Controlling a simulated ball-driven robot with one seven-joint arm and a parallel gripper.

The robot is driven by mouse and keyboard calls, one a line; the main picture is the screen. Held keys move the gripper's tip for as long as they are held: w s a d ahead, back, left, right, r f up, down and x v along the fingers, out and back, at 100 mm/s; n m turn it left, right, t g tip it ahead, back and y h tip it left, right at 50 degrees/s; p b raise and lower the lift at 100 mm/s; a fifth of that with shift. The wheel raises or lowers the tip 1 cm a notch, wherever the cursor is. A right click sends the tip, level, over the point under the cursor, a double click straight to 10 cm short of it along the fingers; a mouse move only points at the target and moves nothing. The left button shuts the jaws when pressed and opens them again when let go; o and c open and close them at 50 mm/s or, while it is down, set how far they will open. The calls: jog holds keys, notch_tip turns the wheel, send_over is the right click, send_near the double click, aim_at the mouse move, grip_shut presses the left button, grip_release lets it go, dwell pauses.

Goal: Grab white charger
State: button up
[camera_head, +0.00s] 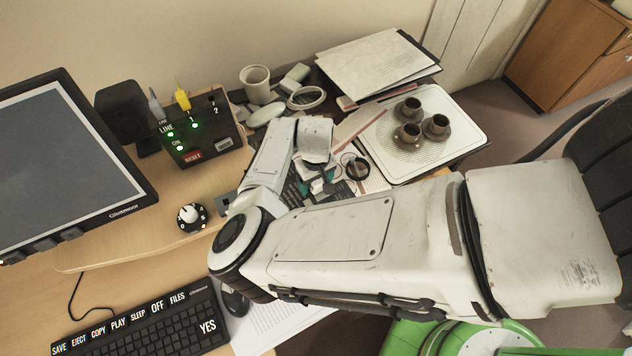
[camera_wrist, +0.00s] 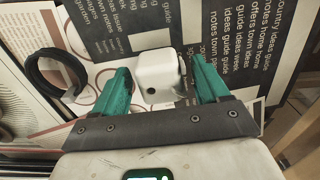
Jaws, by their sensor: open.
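The white charger (camera_wrist: 155,72) is a small rounded white block with a dark hole in its near face and metal at its right side. It lies on printed papers. My gripper (camera_wrist: 160,70) is open, with one green finger on each side of the charger. There is a gap at the left; contact at the right finger is hard to tell. In the head view my gripper (camera_head: 317,182) is low over the papers, and my arm hides much of the charger's surroundings.
A black ring (camera_wrist: 55,76) lies left of the gripper. A white tray (camera_head: 465,112) with brown cups (camera_head: 408,108) stands to the right. A white cup (camera_head: 255,82), a pale ring (camera_head: 306,97) and a folder (camera_head: 378,62) are behind. A switch box (camera_head: 200,128) stands left.

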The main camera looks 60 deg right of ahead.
jog(key=c, duration=1.1)
jog(key=shift+r, duration=0.15)
